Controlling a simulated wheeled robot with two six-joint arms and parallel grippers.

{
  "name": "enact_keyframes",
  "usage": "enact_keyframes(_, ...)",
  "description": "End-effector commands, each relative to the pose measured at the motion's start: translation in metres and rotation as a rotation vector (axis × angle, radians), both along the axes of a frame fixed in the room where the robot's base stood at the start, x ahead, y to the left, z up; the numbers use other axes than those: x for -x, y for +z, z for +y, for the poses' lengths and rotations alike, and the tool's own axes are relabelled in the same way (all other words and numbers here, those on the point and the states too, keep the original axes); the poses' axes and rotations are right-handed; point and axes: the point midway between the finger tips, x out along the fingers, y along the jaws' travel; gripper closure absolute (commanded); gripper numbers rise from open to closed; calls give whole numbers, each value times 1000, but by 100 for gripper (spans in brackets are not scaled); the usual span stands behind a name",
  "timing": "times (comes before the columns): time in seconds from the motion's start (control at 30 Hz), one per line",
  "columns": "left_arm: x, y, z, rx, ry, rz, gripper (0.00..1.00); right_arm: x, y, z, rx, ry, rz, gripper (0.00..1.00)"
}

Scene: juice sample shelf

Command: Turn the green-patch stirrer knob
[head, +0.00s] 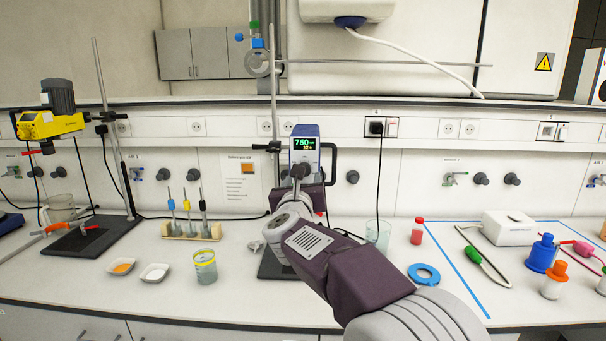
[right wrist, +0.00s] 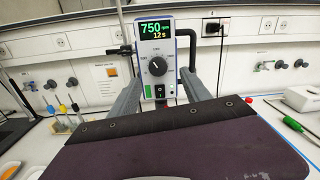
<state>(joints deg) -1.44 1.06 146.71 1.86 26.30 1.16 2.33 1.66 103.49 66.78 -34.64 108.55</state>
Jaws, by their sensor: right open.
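The stirrer (right wrist: 170,50) is a white and blue box with a lit display reading 750 rpm and 12 s. Its round dark stirrer knob (right wrist: 158,66) has a white pointer mark aimed up and left. A small green patch (right wrist: 148,91) is on the panel below left of the knob. In the head view the stirrer (head: 305,147) is partly covered by my right arm, and the knob area is hard to make out. My right gripper (right wrist: 162,80) is open, its two grey fingers on either side of the knob, with nothing held. My left gripper is out of view.
A yellow overhead stirrer (head: 50,123) stands on the left stand. A red-capped bottle (head: 417,231), blue ring (head: 424,274) and green-handled tool (head: 487,262) lie right.

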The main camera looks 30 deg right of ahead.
Motion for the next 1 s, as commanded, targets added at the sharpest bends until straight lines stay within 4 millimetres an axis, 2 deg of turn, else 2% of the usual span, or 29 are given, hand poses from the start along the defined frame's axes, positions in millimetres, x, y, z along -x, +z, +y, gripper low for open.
enact_keyframes(0.1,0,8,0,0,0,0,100,-22,1,-16,1,-3,5,44)
enact_keyframes(0.3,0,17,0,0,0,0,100,-50,2,-34,1,-1,3,44)
enact_keyframes(0.43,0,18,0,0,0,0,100,-57,0,-38,1,1,2,44)
enact_keyframes(0.67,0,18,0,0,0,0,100,-58,-1,-38,1,2,2,44)
enact_keyframes(0.87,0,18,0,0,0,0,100,-58,-1,-38,1,2,2,100)
enact_keyframes(1.0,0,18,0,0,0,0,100,-57,-1,-38,4,1,4,100)
